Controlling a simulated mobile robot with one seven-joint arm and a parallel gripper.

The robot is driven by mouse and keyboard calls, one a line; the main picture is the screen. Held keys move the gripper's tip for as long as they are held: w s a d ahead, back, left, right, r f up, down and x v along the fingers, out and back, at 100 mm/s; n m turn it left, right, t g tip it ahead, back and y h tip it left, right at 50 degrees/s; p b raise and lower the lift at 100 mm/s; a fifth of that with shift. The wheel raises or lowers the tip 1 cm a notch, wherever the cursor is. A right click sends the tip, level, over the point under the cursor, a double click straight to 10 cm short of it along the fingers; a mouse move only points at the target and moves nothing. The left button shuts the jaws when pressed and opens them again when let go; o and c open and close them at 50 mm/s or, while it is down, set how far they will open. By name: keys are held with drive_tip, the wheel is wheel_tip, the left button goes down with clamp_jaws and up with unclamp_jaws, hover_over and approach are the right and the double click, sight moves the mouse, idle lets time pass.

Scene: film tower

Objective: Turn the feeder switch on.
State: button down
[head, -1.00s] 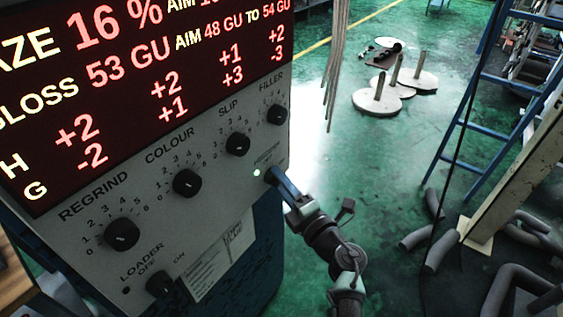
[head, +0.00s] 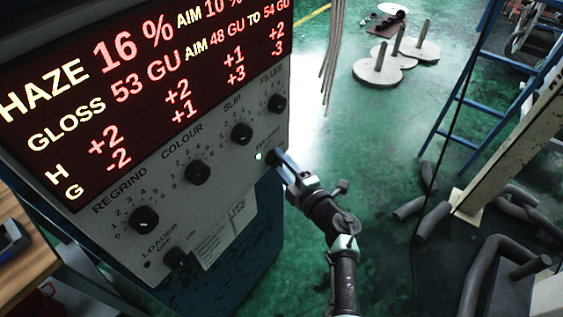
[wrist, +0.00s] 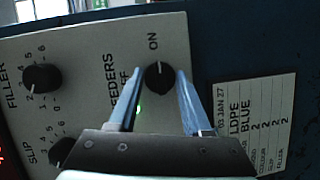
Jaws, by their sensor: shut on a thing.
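The feeder switch is a black round knob with a pale pointer mark on the grey panel. In the wrist view the feeder switch (wrist: 159,76) sits between my fingertips, its mark pointing up toward the printed ON. A small green lamp (wrist: 138,109) is lit beside it. My gripper (wrist: 160,84) is shut on the knob, one finger on each side. In the head view my gripper (head: 284,163) reaches the panel's lower right, and the knob (head: 271,156) shows partly at its tips. The lit lamp (head: 258,156) shows just left of it.
Other knobs are close by: filler (head: 277,103), slip (head: 241,133), colour (head: 197,172), regrind (head: 144,219) and loader (head: 176,258). A paper card (wrist: 266,125) is fixed beside the switch.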

drive_tip(key=shift+c, duration=1.7)
unclamp_jaws()
drive_tip(key=p+v, duration=0.3)
drive_tip(key=v, duration=1)
drive_tip(key=shift+p, duration=0.3)
drive_tip(key=shift+f, duration=0.1)
